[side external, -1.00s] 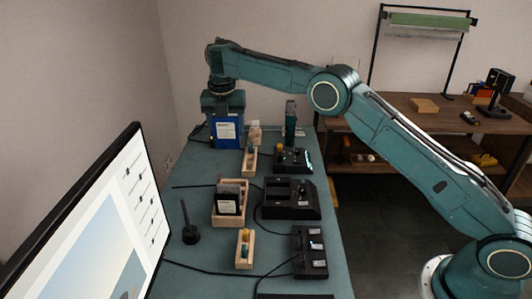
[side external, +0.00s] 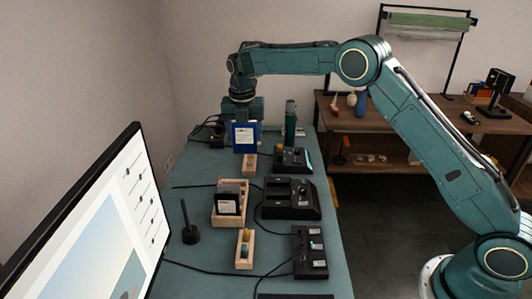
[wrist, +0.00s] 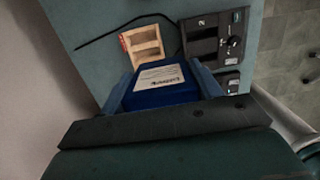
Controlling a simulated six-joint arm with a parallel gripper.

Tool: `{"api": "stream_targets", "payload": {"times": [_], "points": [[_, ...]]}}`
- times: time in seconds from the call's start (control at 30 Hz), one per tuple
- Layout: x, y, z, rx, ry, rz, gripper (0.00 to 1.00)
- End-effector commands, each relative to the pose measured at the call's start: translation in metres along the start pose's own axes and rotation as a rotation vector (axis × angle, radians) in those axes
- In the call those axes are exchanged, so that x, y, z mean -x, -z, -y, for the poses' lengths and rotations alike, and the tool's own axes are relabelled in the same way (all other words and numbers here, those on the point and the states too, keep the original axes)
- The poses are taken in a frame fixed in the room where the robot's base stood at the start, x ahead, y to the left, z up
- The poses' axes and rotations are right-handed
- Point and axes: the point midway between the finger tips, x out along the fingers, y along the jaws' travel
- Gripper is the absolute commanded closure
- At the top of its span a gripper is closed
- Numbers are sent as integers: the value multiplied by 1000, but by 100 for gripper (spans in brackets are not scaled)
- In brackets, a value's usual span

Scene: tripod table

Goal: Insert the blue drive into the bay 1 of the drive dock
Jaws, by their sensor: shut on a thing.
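My gripper (side external: 243,120) is shut on the blue drive (side external: 245,138), which hangs upright below it near the far end of the table. In the wrist view, the blue drive (wrist: 165,94), with a white label, sits between the two fingers of my gripper (wrist: 162,80). The drive dock looks to be the larger black unit (side external: 291,203) on the table's right half, nearer the camera than the drive. A black unit marked 2 (wrist: 203,32) shows ahead in the wrist view. Bay 1 cannot be made out.
A wooden rack (side external: 229,221) holds dark drives left of the dock. A smaller black device (side external: 292,160) and a dark green upright object (side external: 290,124) stand near the drive's right. A small wooden holder (side external: 244,263) and a black switch strip (side external: 310,262) lie nearer. Cables cross the table.

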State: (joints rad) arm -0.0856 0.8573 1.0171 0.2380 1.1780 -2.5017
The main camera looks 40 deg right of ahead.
Motion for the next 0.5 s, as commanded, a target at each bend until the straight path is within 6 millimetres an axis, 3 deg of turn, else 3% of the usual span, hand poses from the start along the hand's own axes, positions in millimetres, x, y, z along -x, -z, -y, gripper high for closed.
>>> {"api": "stream_targets", "payload": {"times": [0.5], "points": [[-31,24,62,7,0,-1,63]]}}
